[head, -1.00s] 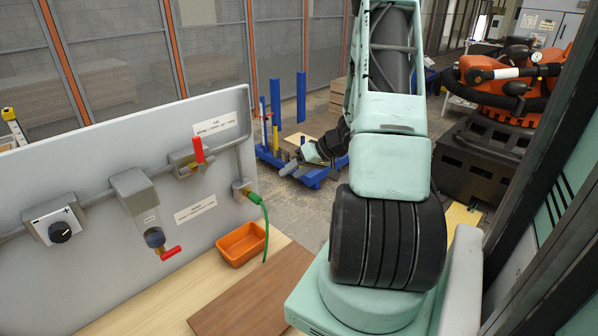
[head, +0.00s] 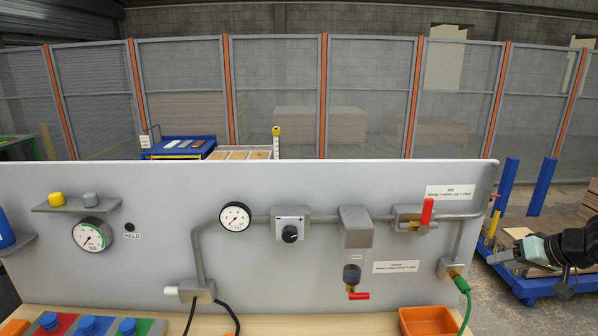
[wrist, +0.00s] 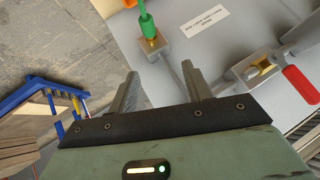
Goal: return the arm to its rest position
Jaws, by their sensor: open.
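My gripper (head: 502,256) is at the right edge of the head view, beside the right end of the grey panel (head: 130,258). Its fingers point left toward the panel's edge. In the wrist view my gripper (wrist: 162,90) shows two fingers spread apart with nothing between them. The green plug (wrist: 148,28) and its outlet lie beyond the fingers and apart from them. The green plug and cable (head: 461,286) also show in the head view, left of my gripper. Most of my arm is outside the head view.
A red-handled valve (head: 426,213) sits on the panel's pipe; its red handle (wrist: 301,84) is right of my fingers. An orange bin (head: 429,321) stands below. A blue cart (head: 528,287) is behind my gripper. Mesh fencing (head: 277,95) lines the back.

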